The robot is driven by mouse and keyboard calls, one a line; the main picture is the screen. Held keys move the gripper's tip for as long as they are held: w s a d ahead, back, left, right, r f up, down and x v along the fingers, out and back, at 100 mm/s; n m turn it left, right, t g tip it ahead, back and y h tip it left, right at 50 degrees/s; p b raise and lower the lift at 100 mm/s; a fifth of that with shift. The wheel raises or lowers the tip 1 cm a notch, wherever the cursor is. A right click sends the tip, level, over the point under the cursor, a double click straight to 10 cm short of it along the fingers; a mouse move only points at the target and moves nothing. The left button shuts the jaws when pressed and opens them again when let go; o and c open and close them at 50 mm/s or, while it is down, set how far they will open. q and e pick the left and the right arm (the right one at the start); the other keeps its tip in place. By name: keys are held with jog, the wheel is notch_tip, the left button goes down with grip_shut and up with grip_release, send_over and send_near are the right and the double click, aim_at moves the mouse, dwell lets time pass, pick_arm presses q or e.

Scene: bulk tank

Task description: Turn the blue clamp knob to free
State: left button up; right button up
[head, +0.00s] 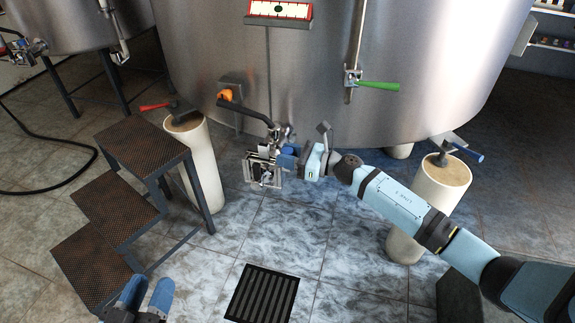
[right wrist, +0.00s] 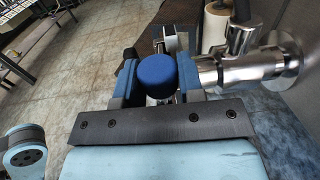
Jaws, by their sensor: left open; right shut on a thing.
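The blue clamp knob (right wrist: 157,74) is a round blue cap in the right wrist view. My right gripper (right wrist: 156,84) is shut around it, one blue finger on each side. In the head view my right gripper (head: 288,156) reaches in from the right to the metal fitting (head: 262,168) in front of the tank. The knob cannot be told apart from the blue fingers there. My left gripper (head: 147,298) is low at the left, open and empty, away from the fitting.
The big steel tank (head: 300,80) stands behind the fitting. An orange-handled valve (head: 227,95) is just left of it. Dark steps (head: 145,150) stand at left. White posts carry a red lever (head: 154,107) and a blue lever (head: 466,152). A floor grate (head: 262,295) lies in front.

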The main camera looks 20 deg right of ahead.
jog(key=shift+f+n+g+y+b, duration=0.3)
jog(key=shift+n+g+y+b, duration=0.2)
jog(key=shift+n+g+b, duration=0.35)
jog(key=n+g+y+b, duration=0.1)
jog(key=n+g+b, duration=0.1)
jog(key=g+b, duration=0.1)
jog(key=n+g+y+b, duration=0.1)
jog(key=g+b, duration=0.2)
jog(key=b, duration=0.2)
jog(key=shift+w+f+n, duration=0.1)
jog(key=shift+n, duration=0.25)
jog(key=shift+n+g+y+b, duration=0.3)
jog(key=shift+n+g+b, duration=0.1)
jog(key=shift+g+b, duration=0.25)
jog(key=n+g+b, duration=0.2)
jog(key=g, duration=0.1)
jog(key=shift+r, duration=0.2)
pick_arm(q)
notch_tip(320, 180, down, 6)
jog(key=w+m+h+b, duration=0.1)
jog(key=w+m+h, duration=0.1)
jog(key=m, duration=0.3)
jog(key=shift+w+b, duration=0.3)
jog(key=shift+w, duration=0.15)
pick_arm(e)
jog(key=shift+r+n+g, duration=0.15)
jog(key=shift+n+g, duration=0.55)
jog(key=shift+g, duration=0.4)
jog(key=o, duration=0.9)
